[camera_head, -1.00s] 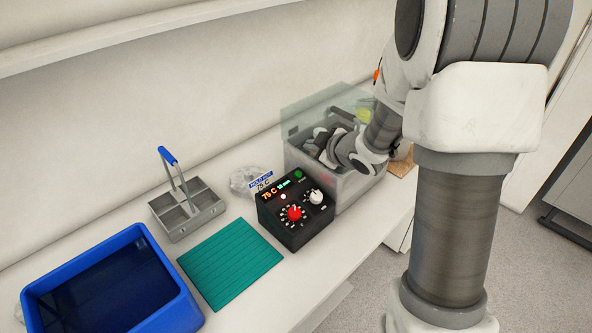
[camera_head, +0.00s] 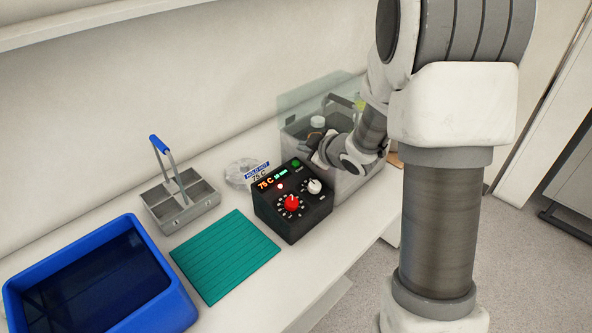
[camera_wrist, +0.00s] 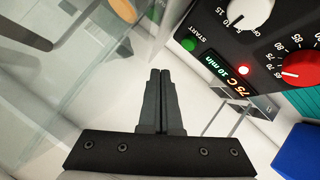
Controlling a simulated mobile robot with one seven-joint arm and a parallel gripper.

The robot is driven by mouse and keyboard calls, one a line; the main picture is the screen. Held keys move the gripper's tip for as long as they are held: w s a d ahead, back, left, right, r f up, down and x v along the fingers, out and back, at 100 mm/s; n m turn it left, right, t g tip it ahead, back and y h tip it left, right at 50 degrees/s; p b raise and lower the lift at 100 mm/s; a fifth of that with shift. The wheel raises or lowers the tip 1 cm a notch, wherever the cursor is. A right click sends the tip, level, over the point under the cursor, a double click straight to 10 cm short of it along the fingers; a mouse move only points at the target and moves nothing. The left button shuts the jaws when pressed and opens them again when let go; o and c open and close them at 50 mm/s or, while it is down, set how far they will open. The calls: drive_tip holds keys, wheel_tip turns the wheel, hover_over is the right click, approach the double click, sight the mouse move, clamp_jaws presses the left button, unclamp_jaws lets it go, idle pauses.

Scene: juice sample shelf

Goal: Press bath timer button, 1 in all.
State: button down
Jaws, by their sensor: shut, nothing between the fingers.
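The black control box (camera_head: 292,203) stands on the white bench, with a red knob (camera_head: 291,203), a white knob (camera_head: 314,186) and a lit display reading 75 C and 10 min (camera_wrist: 226,74). Its green START button (camera_head: 296,163) is at the upper right of the panel; it also shows in the wrist view (camera_wrist: 189,44). A small red light (camera_wrist: 243,70) glows on the panel. My gripper (camera_wrist: 160,72) is shut and empty, its fingertips below and left of the green button in the wrist view, apart from it. In the head view the gripper is near the box's upper right corner.
A clear-walled bath (camera_head: 350,187) with its lid (camera_head: 315,98) raised stands right of the box, holding a bottle (camera_head: 317,122). A teal mat (camera_head: 224,256), a grey caddy with blue handle (camera_head: 160,214) and a blue tub (camera_head: 176,306) are left.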

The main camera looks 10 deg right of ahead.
sight(300, 171)
drive_tip(key=shift+w+a+f+b, duration=0.2)
drive_tip(key=shift+f+b, duration=0.4)
drive_tip(key=shift+f, duration=0.3)
drive_tip(key=shift+w+a+f+b, duration=0.1)
drive_tip(key=shift+w+f+b, duration=0.1)
drive_tip(key=shift+f+b, duration=0.55)
drive_tip(key=shift+f, duration=0.3)
idle(0.5)
drive_tip(key=shift+w+f+b, duration=0.1)
drive_tip(key=shift+f+b, duration=0.15)
drive_tip(key=shift+b, duration=0.05)
drive_tip(key=shift+a+f+b, duration=0.1)
drive_tip(key=shift+f+b, duration=0.35)
idle(0.6)
drive_tip(key=shift+r, duration=0.1)
drive_tip(key=shift+r+p, duration=0.7)
drive_tip(key=shift+r, duration=0.05)
drive_tip(key=r+p, duration=0.1)
drive_tip(key=s+r+p, duration=0.1)
drive_tip(key=r, duration=0.1)
drive_tip(key=d+r+p, duration=0.1)
drive_tip(key=r+p, duration=0.1)
drive_tip(key=shift+s, duration=0.15)
